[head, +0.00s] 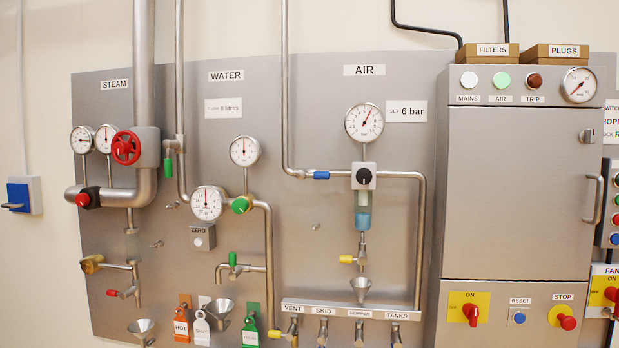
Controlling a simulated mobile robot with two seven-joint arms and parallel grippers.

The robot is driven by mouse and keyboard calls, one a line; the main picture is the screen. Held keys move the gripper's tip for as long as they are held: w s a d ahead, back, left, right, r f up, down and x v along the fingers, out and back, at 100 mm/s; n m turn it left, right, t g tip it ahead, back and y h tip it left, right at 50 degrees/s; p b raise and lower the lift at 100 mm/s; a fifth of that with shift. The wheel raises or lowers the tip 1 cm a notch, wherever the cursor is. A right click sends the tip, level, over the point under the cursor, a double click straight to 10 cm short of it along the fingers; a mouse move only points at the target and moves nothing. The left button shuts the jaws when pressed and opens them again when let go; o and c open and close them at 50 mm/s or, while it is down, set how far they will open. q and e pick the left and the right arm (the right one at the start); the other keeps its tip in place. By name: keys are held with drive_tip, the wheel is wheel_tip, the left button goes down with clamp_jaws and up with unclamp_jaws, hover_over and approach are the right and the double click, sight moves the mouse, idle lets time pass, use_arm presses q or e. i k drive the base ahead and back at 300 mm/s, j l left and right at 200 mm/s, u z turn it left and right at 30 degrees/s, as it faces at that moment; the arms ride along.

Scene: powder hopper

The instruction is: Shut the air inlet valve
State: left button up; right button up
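The AIR section (364,70) is on the right half of the grey wall panel in the head view. A blue lever handle (321,175) lies along the horizontal air pipe, just left of the regulator with a black knob (363,176). It looks like the air inlet valve's handle and is in line with the pipe. A round gauge (365,122) sits above the regulator, beside a "SET 6 bar" label (406,111). A clear bowl with a blue lower part (363,212) hangs below. Neither of my grippers is in view.
A yellow drain handle (346,259) and a funnel (361,288) are under the bowl. A row of outlets (350,309) labelled VENT, SKID, HOPPER and TANKS runs below. A grey cabinet (518,190) stands out at right. Steam and water piping (143,185) fills the left.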

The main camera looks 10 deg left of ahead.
sight(303, 174)
drive_tip(key=i+j, duration=0.35)
drive_tip(key=j, duration=0.2)
drive_tip(key=i+j+u, duration=0.1)
drive_tip(key=i+j, duration=0.3)
drive_tip(key=j, duration=0.2)
drive_tip(key=i+j, duration=0.35)
drive_tip(key=j, duration=0.2)
drive_tip(key=u, duration=0.05)
